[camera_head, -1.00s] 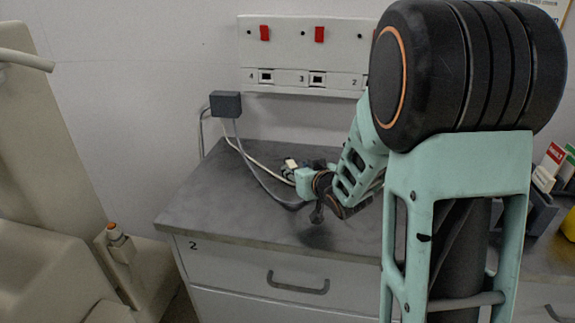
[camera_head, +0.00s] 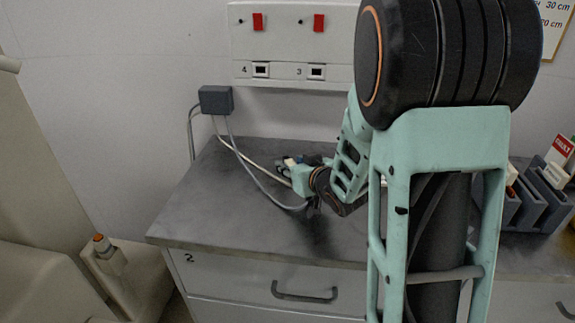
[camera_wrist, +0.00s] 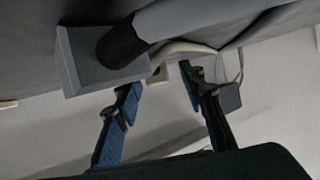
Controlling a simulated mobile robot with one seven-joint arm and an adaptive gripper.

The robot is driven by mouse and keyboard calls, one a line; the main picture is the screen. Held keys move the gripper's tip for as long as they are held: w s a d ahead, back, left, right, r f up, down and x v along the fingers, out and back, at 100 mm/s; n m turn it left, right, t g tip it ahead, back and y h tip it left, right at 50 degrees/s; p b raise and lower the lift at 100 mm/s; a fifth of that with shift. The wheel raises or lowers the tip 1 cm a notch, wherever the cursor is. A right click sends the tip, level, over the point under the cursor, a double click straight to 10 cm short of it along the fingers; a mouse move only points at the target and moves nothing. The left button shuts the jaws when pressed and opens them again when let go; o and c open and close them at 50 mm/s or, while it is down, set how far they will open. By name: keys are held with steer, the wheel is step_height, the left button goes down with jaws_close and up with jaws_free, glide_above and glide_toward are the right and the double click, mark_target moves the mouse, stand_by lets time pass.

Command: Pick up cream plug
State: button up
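The cream plug (camera_wrist: 172,68) shows in the wrist view at the end of the cream cable, partly hidden, near the gap between my fingertips. My gripper (camera_wrist: 162,84) has its two blue-padded fingers apart, with the left fingertip beside a grey block and the right one close to the plug. I cannot tell whether either finger touches the plug. In the head view my gripper is low over the counter, largely hidden by my own arm; a small pale piece (camera_head: 289,162) shows beside it, and the cream cable (camera_head: 240,153) runs up to the wall box.
A grey block (camera_wrist: 82,62) with a grey cable and dark sleeve lies close to my left finger. The dark wall box (camera_head: 215,100) stands behind the counter (camera_head: 215,205). A socket panel (camera_head: 290,45) is above. The counter's front left is clear. Grey holders (camera_head: 535,200) stand at right.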

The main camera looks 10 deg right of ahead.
jaws_close()
steer(key=shift+r, duration=0.2)
